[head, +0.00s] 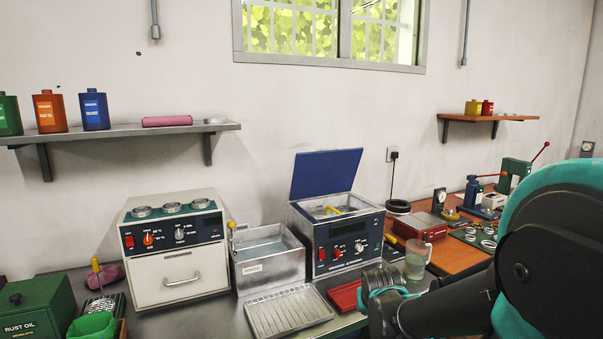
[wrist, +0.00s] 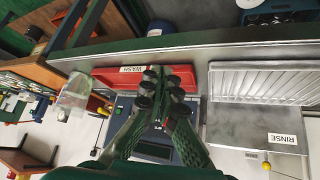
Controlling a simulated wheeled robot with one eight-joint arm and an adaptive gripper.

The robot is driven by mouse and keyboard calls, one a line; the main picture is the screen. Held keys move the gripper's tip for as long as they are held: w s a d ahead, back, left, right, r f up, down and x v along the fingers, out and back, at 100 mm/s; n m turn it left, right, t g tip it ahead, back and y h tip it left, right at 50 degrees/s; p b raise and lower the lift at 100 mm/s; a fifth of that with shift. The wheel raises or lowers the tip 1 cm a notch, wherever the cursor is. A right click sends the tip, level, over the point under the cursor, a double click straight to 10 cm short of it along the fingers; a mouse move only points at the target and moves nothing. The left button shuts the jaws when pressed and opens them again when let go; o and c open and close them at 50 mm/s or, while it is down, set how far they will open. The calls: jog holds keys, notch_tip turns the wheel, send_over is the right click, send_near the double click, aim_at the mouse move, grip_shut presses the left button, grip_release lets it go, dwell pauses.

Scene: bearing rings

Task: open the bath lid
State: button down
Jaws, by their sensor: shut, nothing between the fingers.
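The bath (head: 345,240) is a metal box with a dark blue control panel, in the middle of the head view. Its blue lid (head: 326,173) stands raised at the back edge, so the top is open and a yellow handle (head: 333,210) shows inside. My gripper (wrist: 163,85) is shut and empty in the wrist view, over the red tray marked WASH (wrist: 103,78). Part of the bath's blue front (wrist: 124,103) shows beside the fingers. In the head view my arm's end is low, in front and right of the bath, with the fingertips not clear.
A metal tank marked RINSE (head: 268,258) stands left of the bath, with a ribbed drain tray (head: 290,312) in front. A clear jug (head: 417,260) stands close to my arm on the right. A white oven-like unit (head: 175,248) is farther left.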

aim_at(304, 155)
jog(key=w+d+r+t, duration=0.1)
jog(key=w+r+t, duration=0.7)
jog(key=w+r, duration=1.05)
jog(key=w+a+r+n+t+y, duration=0.5)
jog(key=w+a+r+n+y, duration=0.1)
jog(key=w+a+r+y, duration=0.45)
jog(key=shift+h, duration=0.35)
jog(key=x, duration=1.4)
jog(key=shift+r, duration=0.15)
jog(key=x, duration=0.8)
